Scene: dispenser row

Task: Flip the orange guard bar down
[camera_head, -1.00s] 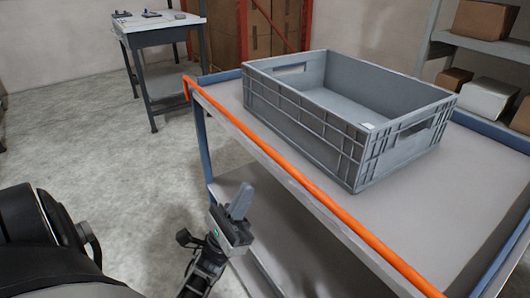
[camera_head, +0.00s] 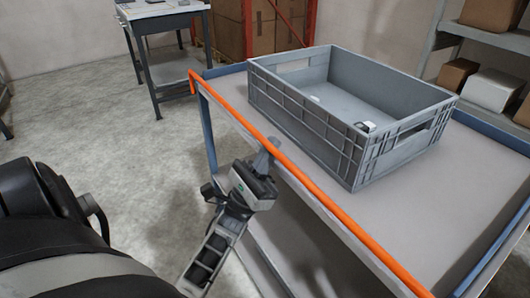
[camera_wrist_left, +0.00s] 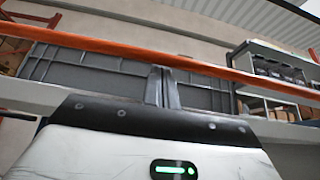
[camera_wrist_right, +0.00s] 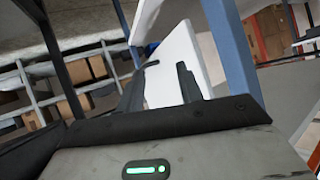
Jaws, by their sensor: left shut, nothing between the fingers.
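The orange guard bar (camera_head: 310,187) runs along the near left long edge of the cart (camera_head: 420,200), level with the top deck's edge or just above it. It also crosses the left wrist view (camera_wrist_left: 110,47). My left gripper (camera_head: 268,150) is shut and empty, its fingertips at the outer side of the bar, around the middle of its visible length. In the left wrist view the closed fingers (camera_wrist_left: 162,82) reach up to the bar's lower edge; I cannot tell if they touch it. My right gripper (camera_wrist_right: 160,75) shows only in its own wrist view, with its fingers apart.
A grey crate (camera_head: 306,122) stands on the deck beside the bar, with a small white item inside. A shelf with boxes (camera_head: 492,90) is at the right. A small table (camera_head: 165,20) stands at the back left. The floor left of the cart is open.

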